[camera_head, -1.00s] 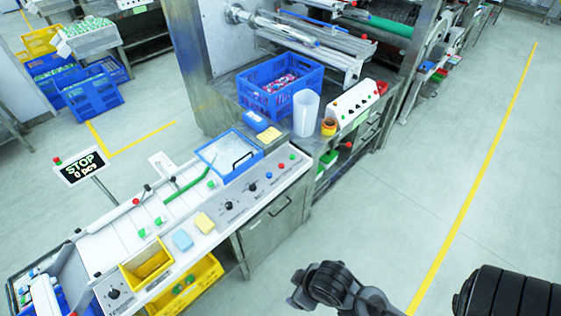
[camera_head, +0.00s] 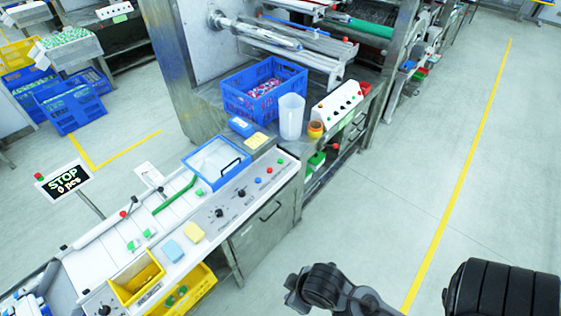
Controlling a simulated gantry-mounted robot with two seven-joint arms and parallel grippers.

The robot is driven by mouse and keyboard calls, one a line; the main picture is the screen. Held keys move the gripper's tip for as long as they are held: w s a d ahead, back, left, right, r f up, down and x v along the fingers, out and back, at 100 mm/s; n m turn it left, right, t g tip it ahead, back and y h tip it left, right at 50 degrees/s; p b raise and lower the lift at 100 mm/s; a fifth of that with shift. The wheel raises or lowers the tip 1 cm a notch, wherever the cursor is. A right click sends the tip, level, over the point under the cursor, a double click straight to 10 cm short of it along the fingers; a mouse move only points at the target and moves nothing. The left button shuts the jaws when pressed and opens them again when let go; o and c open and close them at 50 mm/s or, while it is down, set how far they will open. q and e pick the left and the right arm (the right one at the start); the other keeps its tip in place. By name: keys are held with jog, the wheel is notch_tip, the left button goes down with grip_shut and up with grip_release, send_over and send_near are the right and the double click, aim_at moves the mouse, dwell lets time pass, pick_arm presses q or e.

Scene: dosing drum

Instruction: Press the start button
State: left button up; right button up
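The start button is not labelled legibly, so I cannot tell which button it is. The near machine's sloping control panel (camera_head: 216,226) carries black knobs and small coloured buttons. At its right end are a blue button (camera_head: 257,181) and a red button (camera_head: 269,170), with another small button (camera_head: 280,161) beyond them. A black display (camera_head: 65,181) on a post at the left reads "STOP" and "0 pcs". Neither gripper shows; only dark arm parts of mine stand at the bottom right, well apart from the panel.
A blue-framed lidded tray (camera_head: 215,160), a blue sponge (camera_head: 172,250) and a yellow sponge (camera_head: 194,232) are by the panel. Behind stand a blue crate (camera_head: 264,102), a white cylinder (camera_head: 291,117) and a white control box (camera_head: 337,103). The floor at right is clear.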

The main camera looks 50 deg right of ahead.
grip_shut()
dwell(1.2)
